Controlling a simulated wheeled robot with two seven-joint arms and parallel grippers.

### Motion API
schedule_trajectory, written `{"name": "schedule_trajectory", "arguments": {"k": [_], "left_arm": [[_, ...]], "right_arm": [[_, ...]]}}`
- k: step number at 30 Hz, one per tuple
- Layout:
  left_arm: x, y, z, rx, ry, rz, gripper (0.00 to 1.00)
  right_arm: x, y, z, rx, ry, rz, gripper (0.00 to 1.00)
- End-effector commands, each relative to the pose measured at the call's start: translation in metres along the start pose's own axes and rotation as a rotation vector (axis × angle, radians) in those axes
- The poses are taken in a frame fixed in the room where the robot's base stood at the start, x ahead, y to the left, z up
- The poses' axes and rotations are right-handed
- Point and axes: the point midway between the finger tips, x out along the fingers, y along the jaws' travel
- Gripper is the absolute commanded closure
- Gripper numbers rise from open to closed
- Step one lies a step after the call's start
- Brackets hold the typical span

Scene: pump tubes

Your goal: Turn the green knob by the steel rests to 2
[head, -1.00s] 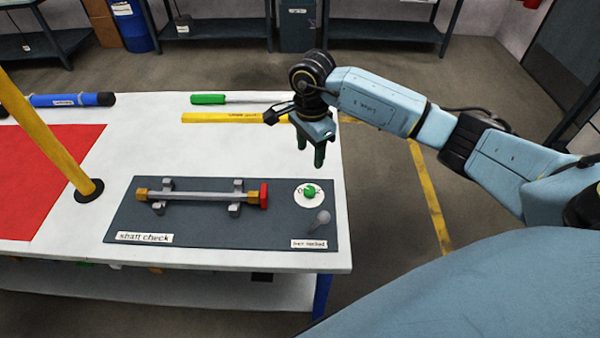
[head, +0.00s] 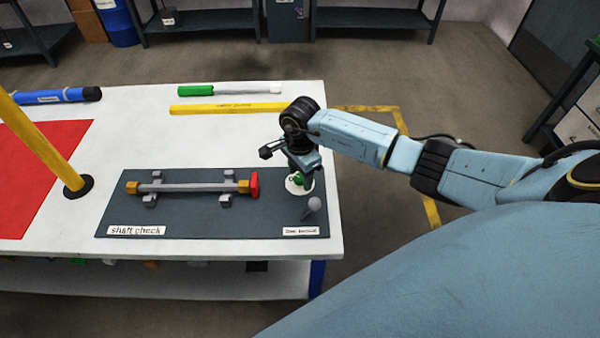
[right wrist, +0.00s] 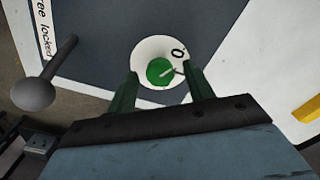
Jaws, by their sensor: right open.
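The green knob (head: 300,181) sits on a round white dial (head: 294,190) at the right end of the dark board, to the right of the steel rests (head: 225,201). In the head view my right gripper (head: 299,180) is above the knob and partly hides it. In the right wrist view the knob (right wrist: 160,71) lies just beyond and between the fingertips (right wrist: 163,75), which are open and apart from it. A pale pointer line and a 0 show on the dial; the rest of its marks are hidden. My left gripper is out of view.
A shaft with a red end (head: 254,185) lies on the rests. A grey ball-topped lever (head: 314,204) stands just in front of the dial. A yellow bar (head: 225,108) and a green-handled tool (head: 195,90) lie behind. A yellow post (head: 45,150) stands at left.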

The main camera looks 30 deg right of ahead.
Motion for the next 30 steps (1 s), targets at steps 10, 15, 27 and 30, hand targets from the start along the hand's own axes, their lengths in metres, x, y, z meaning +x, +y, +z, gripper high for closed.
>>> {"name": "schedule_trajectory", "arguments": {"k": [10,15,27,30], "left_arm": [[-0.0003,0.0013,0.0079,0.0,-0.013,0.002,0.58],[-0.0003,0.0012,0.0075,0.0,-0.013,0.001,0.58],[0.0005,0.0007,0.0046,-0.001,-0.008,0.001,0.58],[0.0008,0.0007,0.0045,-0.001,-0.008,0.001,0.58]], "right_arm": [[-0.0005,-0.0001,0.0002,0.0,0.0,0.0,0.79],[-0.0006,-0.0001,0.0002,0.0,0.0,0.0,0.93],[-0.001,-0.0003,-0.0001,0.118,0.0,0.0,0.93],[-0.0009,-0.0001,-0.0006,0.192,0.002,0.0,0.93]]}}
